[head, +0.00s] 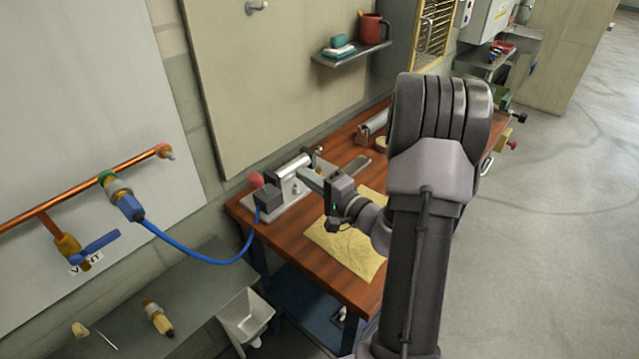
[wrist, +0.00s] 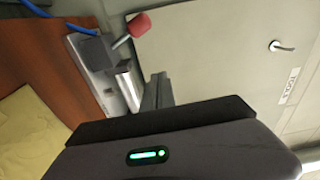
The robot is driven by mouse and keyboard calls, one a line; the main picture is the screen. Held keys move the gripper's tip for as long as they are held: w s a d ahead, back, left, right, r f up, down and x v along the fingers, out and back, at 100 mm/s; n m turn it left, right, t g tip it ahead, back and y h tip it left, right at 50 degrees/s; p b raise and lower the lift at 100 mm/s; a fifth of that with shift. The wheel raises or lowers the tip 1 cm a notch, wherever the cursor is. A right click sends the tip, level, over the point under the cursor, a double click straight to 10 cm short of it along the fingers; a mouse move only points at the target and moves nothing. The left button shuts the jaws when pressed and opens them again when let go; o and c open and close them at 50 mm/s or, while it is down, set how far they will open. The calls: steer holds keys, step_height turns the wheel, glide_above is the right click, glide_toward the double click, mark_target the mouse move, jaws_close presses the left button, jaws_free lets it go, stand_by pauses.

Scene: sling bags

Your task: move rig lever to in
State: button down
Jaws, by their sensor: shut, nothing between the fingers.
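The rig (head: 287,184) is a pale metal plate with a grey block and a silver cylinder, at the left end of the wooden bench. Its lever has a red knob (head: 256,180) that stands up beside the grey block. In the wrist view the red knob (wrist: 139,24) sits on a short silver rod rising from the block (wrist: 94,50). My gripper (head: 305,174) is shut and empty, its fingers over the plate near the silver cylinder and to the right of the knob, apart from it. In the wrist view the finger ends (wrist: 157,90) show beyond the dark gripper body, which hides part of the rig.
A blue hose (head: 200,259) runs from the wall fitting (head: 120,197) to the rig block. A yellow cloth (head: 350,250) lies on the bench (head: 325,277). A shelf (head: 352,54) with a red mug (head: 373,27) hangs above. A grey metal surface (head: 150,300) stands at the lower left.

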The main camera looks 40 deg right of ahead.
steer(key=shift+s+d+f, duration=0.1)
steer(key=shift+s, duration=1)
steer(key=shift+s+d, duration=0.1)
steer(key=shift+s, duration=1)
steer(key=a+r+n+g+y, duration=0.3)
steer(key=a+y, duration=0.2)
steer(key=a, duration=0.5)
steer(key=a+r+n+g+y, duration=0.3)
steer(key=a+n+g+y, duration=0.1)
steer(key=a, duration=0.7)
steer(key=s+a+n+g+h, duration=0.2)
steer(key=s+a+n+g, duration=0.2)
steer(key=s+a+g, duration=0.6)
steer(key=s+d+r+n+t+h, duration=0.1)
steer(key=s+d+r+t+h, duration=0.1)
steer(key=s+h, duration=0.4)
steer(key=s+r+t, duration=0.1)
steer(key=t, duration=0.1)
steer(key=shift+s+n+t+h, duration=0.3)
steer(key=shift+s+t, duration=0.1)
